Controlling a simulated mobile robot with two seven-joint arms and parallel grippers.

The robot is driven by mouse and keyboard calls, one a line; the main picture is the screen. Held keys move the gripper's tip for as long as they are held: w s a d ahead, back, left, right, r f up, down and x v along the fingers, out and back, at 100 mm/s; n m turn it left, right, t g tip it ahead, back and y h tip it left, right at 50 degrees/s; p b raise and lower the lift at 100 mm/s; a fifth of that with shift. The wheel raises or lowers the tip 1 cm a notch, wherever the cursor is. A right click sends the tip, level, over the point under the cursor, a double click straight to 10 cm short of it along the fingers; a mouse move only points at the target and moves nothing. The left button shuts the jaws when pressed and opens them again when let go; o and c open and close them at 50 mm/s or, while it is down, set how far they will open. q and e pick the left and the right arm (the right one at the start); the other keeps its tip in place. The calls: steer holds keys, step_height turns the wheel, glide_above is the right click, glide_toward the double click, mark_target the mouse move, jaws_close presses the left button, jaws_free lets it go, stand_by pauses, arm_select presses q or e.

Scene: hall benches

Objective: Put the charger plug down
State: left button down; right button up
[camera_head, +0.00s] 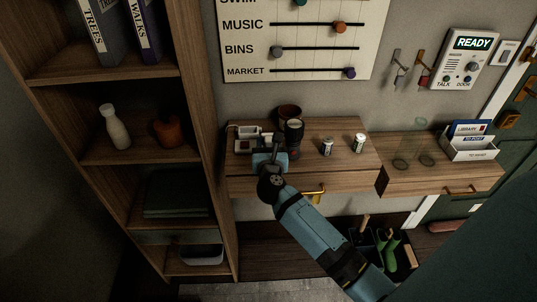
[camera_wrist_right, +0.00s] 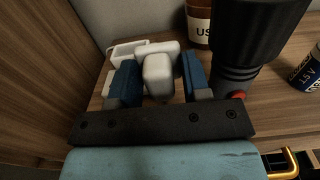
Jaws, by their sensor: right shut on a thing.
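The charger plug (camera_wrist_right: 158,76) is a small white block between the two blue fingers of my right gripper (camera_wrist_right: 156,84) in the wrist view. The gripper is shut on it, low over the left end of the wooden drawer shelf (camera_head: 345,166). Whether the plug touches the shelf cannot be told. In the head view my right gripper (camera_head: 268,158) hides most of the plug. White holder-like pieces (camera_wrist_right: 126,52) lie just beyond it, and they also show in the head view (camera_head: 247,131). My left gripper is not in view.
A dark torch (camera_head: 294,132) stands close to the right of the gripper, with a brown labelled pot (camera_head: 289,111) behind. Two batteries (camera_head: 327,147) (camera_head: 359,143) stand farther right. A tall shelf unit (camera_head: 213,150) borders the left. Free shelf top lies around the batteries.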

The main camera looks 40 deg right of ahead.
step_height(320, 180, down, 3)
steer(key=shift+f, duration=0.3)
steer(key=shift+f+b, duration=0.15)
steer(key=shift+b, duration=0.2)
steer(key=shift+f+b, duration=0.45)
steer(key=shift+f, duration=0.05)
steer(key=o, duration=1.2)
steer(key=shift+r, duration=0.1)
